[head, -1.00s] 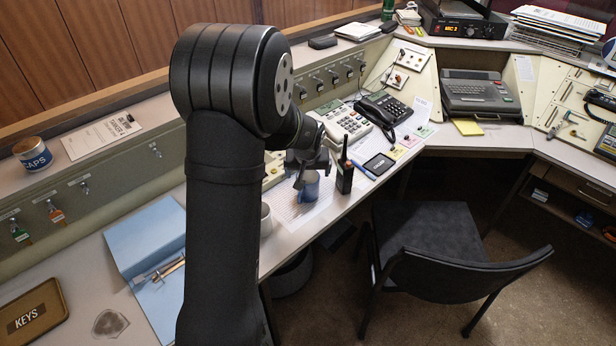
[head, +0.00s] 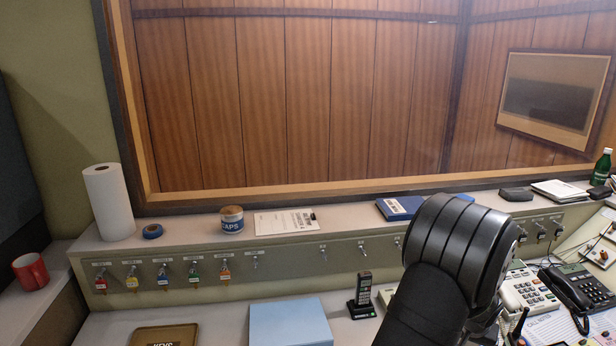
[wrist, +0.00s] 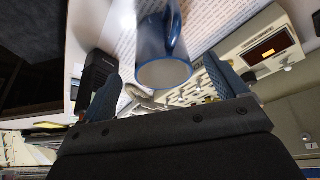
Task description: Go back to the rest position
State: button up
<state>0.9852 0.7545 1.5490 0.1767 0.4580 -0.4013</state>
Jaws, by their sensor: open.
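My gripper (wrist: 162,74) shows in the wrist view with its two blue-grey fingers spread apart. A blue mug (wrist: 178,72) with a pale inside is in front of the fingers, its opening towards the camera and its handle pointing away. It appears to stand on a printed sheet (wrist: 225,14). I cannot tell how far the fingers are from its sides. In the head view my arm fills the lower right, and the mug is not visible there.
A handset (head: 362,290), a blue folder (head: 290,322) and a desk phone (head: 527,291) are near my arm. A red mug (head: 31,271) is far left.

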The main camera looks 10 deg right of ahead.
jog(key=x, duration=0.7)
jog(key=shift+a, duration=0.1)
jog(key=shift+r, duration=0.25)
jog(key=shift+s+r, duration=0.1)
jog(key=shift+s+a+r, duration=0.1)
jog(key=shift+r, duration=0.35)
jog(key=v, duration=1.1)
jog(key=x, duration=1.2)
jog(key=shift+f, duration=0.25)
jog(key=r, duration=0.4)
jog(key=shift+s+r, duration=0.5)
jog(key=shift+s, duration=0.2)
